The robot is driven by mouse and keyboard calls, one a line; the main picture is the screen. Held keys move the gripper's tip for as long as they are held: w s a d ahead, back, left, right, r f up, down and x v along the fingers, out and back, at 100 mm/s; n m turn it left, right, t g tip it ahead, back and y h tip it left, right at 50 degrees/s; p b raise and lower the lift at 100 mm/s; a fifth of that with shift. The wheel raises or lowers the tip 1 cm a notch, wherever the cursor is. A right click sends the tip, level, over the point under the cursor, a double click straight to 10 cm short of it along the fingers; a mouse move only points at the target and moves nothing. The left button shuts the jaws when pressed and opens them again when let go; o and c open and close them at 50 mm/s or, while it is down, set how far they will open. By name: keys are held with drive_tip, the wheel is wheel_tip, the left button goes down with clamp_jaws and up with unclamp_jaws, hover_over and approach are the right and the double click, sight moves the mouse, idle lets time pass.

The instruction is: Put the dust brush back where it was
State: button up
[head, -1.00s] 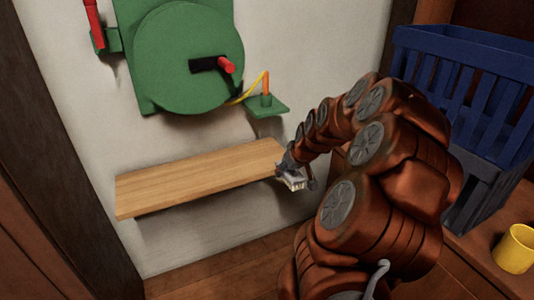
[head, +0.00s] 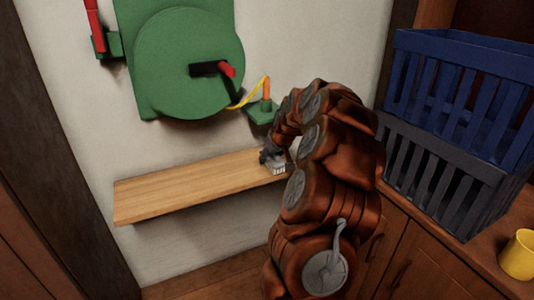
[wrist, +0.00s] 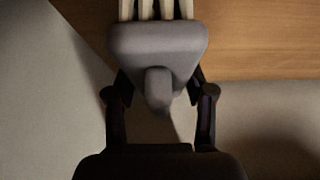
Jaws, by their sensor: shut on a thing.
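The dust brush (wrist: 158,45) has a grey body and pale bristles. In the wrist view it sits between the two dark fingers of my gripper (wrist: 160,95), which are shut on it. Its bristles (wrist: 155,8) point toward the top of that view, with the wooden shelf (wrist: 262,40) behind. In the head view the brush (head: 279,168) is at the right end of the wooden shelf (head: 190,187), and my gripper (head: 270,156) is just behind it. I cannot tell whether the brush touches the shelf. My arm hides part of the shelf's right end.
A green wall device (head: 185,60) with red handles hangs above the shelf. A small green bracket (head: 262,115) with an orange peg and yellow cord is close above my gripper. Blue (head: 460,85) and grey (head: 440,165) crates and a yellow cup (head: 518,255) stand right. The shelf's left part is bare.

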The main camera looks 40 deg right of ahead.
drive_tip(key=shift+w+d, duration=0.3)
drive_tip(key=shift+w, duration=0.5)
drive_tip(key=shift+w+d, duration=0.25)
drive_tip(key=shift+w, duration=0.55)
drive_tip(key=shift+f+b, duration=0.3)
drive_tip(key=shift+b, duration=0.2)
drive_tip(key=shift+f, duration=0.15)
drive_tip(key=o, duration=1.1)
